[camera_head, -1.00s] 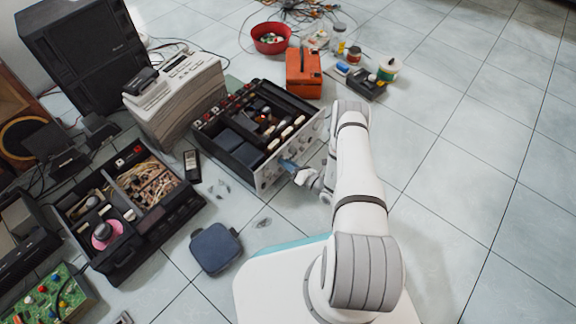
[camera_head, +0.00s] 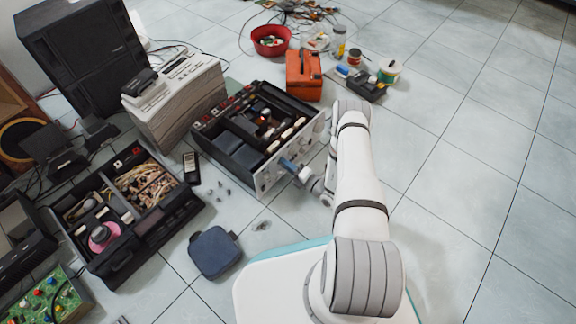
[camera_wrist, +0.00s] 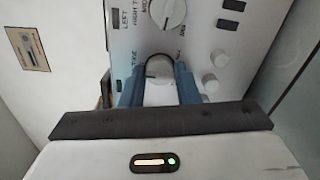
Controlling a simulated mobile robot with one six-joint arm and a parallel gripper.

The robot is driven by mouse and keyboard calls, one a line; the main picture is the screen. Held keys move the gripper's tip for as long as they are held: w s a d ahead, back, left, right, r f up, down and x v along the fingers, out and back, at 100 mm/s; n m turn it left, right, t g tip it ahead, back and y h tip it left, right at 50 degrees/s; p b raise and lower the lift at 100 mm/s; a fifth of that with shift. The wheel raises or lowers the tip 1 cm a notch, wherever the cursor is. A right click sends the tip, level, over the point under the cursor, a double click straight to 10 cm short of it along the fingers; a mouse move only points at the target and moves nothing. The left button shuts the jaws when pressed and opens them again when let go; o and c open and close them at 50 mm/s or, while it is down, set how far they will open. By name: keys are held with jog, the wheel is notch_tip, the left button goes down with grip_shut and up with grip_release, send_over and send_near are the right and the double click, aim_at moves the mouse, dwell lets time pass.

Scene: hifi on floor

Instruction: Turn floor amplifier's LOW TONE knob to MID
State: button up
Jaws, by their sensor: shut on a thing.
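The amplifier (camera_head: 243,181) stands on the floor with its top open, its silver front panel facing my arm. In the wrist view the panel (camera_wrist: 215,42) fills the upper middle. My gripper (camera_wrist: 160,72) has its two blue fingers on either side of a round white knob (camera_wrist: 158,92), shut on it. The fingers hide much of this knob and its label, so its setting cannot be read. A larger knob (camera_wrist: 168,12) sits above it, beside partly cut-off lettering. In the head view my gripper (camera_head: 287,163) is at the front panel.
Small white knobs (camera_wrist: 210,83) and dark buttons (camera_wrist: 228,24) lie to the right on the panel. An orange box (camera_head: 303,76) stands behind the amplifier, a blue pouch (camera_head: 215,252) in front. Floor to the right of my arm is clear.

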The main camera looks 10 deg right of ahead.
jog(key=shift+w, duration=0.1)
dwell(0.3)
jog(key=o, duration=1)
jog(key=shift+c, duration=0.2)
jog(key=p+v, duration=0.2)
jog(key=v, duration=0.6)
jog(key=shift+p, duration=0.4)
